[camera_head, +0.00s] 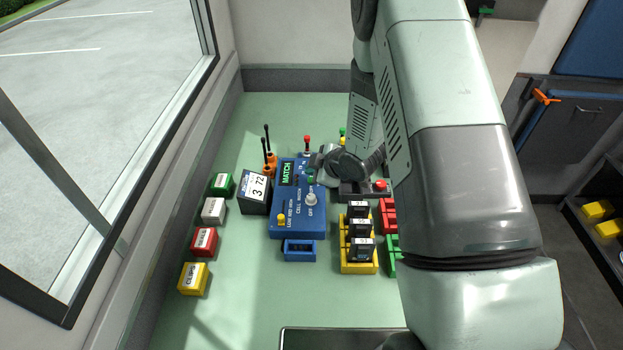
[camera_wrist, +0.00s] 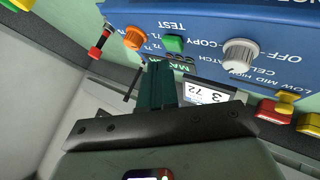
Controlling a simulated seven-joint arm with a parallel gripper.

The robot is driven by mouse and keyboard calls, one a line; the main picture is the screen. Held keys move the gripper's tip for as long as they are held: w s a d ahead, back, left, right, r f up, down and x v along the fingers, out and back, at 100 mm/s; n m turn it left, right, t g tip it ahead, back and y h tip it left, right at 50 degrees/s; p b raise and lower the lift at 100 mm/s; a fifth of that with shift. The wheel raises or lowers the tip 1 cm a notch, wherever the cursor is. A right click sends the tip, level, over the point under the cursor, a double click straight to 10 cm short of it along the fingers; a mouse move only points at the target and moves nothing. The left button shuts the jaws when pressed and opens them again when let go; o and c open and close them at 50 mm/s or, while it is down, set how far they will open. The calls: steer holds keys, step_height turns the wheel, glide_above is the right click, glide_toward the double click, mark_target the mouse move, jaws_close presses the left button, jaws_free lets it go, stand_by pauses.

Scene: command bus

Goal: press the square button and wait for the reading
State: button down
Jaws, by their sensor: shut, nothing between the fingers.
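The blue tester box (camera_head: 313,222) stands on the green bench, its small screen (camera_head: 287,173) reading MATCH in green. In the wrist view the box (camera_wrist: 205,18) carries a green square button (camera_wrist: 174,44) beside the word TEST, a round orange button (camera_wrist: 133,38) and a white knob (camera_wrist: 240,54). My gripper (camera_wrist: 158,68) is shut and empty, its fingertips close to the green button; I cannot tell whether they touch it. In the head view my arm hides most of the gripper. A black block (camera_head: 256,205) beside the box has a white face showing 3 and 72.
Green, grey, red and yellow blocks (camera_head: 193,279) line the left side. A yellow rack (camera_head: 358,267) with black modules stands right of the tester, with red and green racks beyond. A small blue unit (camera_head: 299,250) sits in front.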

stand_by(0.4)
steer(key=shift+f, duration=0.4)
steer(key=shift+f, duration=0.35)
stand_by(0.4)
stand_by(0.4)
steer(key=shift+r, duration=0.8)
steer(key=shift+r, duration=2.5)
